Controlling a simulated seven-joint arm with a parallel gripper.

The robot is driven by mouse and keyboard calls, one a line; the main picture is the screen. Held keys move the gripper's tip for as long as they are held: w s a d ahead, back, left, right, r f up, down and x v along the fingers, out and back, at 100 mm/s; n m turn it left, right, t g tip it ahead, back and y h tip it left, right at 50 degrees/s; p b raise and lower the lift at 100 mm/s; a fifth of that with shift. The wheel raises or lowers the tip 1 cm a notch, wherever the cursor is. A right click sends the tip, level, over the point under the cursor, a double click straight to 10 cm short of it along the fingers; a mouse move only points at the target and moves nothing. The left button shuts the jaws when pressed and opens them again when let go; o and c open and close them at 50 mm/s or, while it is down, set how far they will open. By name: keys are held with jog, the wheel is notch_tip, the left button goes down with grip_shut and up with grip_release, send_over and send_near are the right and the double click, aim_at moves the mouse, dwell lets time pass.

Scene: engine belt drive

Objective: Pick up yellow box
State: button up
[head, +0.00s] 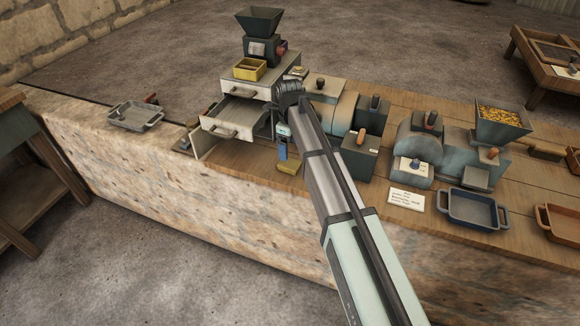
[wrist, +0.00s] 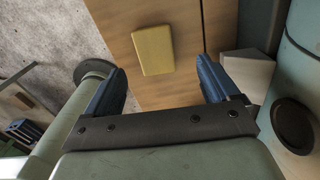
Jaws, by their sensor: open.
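A small plain yellow block (head: 288,167) lies on the wooden bench top near its front edge. In the wrist view the yellow block (wrist: 152,48) lies on the wood, ahead of and between the fingers. A yellow open-topped box (head: 250,68) sits on the drawer cabinet. My gripper (head: 283,152) is above the bench beside the cabinet, pointing down, close to the block in the head view. The wrist view shows its two blue fingers (wrist: 162,80) spread apart with nothing held. The block is apart from the fingers.
The drawer cabinet (head: 217,143) stands left of my gripper with a drawer pulled out. Dark machine housings (head: 360,155) stand close on the right. A grey tray (head: 136,116) is at the far left, a blue tray (head: 472,210) at the right.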

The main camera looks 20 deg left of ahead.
aim_at(290, 163)
jog(key=shift+s+d+f, duration=0.1)
jog(key=shift+s+f, duration=0.1)
jog(key=shift+f, duration=1.4)
jog(key=shift+s+d+f, duration=0.1)
jog(key=shift+s+f, duration=0.1)
jog(key=shift+f, duration=1.35)
jog(key=c, duration=1.2)
jog(key=shift+r, duration=0.15)
